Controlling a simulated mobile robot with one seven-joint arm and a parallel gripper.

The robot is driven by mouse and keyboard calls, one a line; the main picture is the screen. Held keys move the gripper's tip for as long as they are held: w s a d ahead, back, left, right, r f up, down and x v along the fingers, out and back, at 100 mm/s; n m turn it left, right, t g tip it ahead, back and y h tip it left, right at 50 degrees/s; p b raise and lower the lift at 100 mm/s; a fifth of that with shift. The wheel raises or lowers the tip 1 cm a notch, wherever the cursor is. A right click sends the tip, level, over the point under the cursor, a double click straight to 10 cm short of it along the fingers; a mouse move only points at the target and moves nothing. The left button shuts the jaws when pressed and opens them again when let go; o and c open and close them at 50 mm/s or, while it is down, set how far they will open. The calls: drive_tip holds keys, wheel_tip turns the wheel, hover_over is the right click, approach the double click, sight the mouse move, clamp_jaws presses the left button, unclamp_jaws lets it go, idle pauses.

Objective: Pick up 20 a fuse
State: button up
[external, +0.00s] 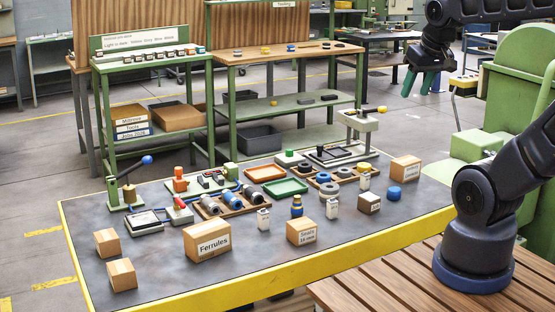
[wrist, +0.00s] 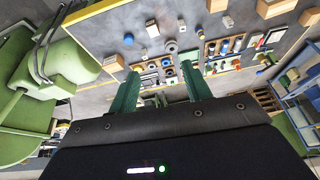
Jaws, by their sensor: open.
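Several small white upright blocks with labels stand on the grey table and look like fuses: one at the front middle (external: 263,219), one to its right (external: 332,208), one farther back (external: 365,181). Their ratings are too small to read, so I cannot tell which is 20 A. My gripper (external: 420,84) has green fingers and hangs high, behind and to the right of the table in the external view. In the wrist view its fingers (wrist: 160,72) are spread apart with nothing held between them.
Wooden boxes labelled Ferrules (external: 208,241) and Seals (external: 301,232) stand at the table's front. A blue-and-yellow fitting (external: 297,206) stands between white blocks. Wooden trays of rings (external: 327,180) and cylinders lie mid-table. A green machine (external: 520,90) stands at the right.

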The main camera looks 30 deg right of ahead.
drive_tip(key=w+a+f+m+g, duration=0.1)
drive_tip(key=w+a+m, duration=0.15)
drive_tip(key=w, duration=0.25)
drive_tip(key=w+a+f+m, duration=0.2)
drive_tip(key=w+a, duration=0.1)
drive_tip(key=w, duration=0.2)
drive_tip(key=m+g, duration=0.3)
drive_tip(key=m, duration=0.9)
hover_over(263, 216)
drive_tip(key=w+d, duration=0.1)
wheel_tip(263, 216, down, 24)
drive_tip(key=shift+f, duration=0.1)
drive_tip(key=shift+a+f+m, duration=0.2)
drive_tip(key=shift+f+m, duration=0.05)
drive_tip(key=shift+f, duration=0.4)
drive_tip(key=shift+w+f, duration=0.15)
drive_tip(key=shift+f, duration=4.95)
clamp_jaws()
drive_tip(key=shift+r, duration=0.1)
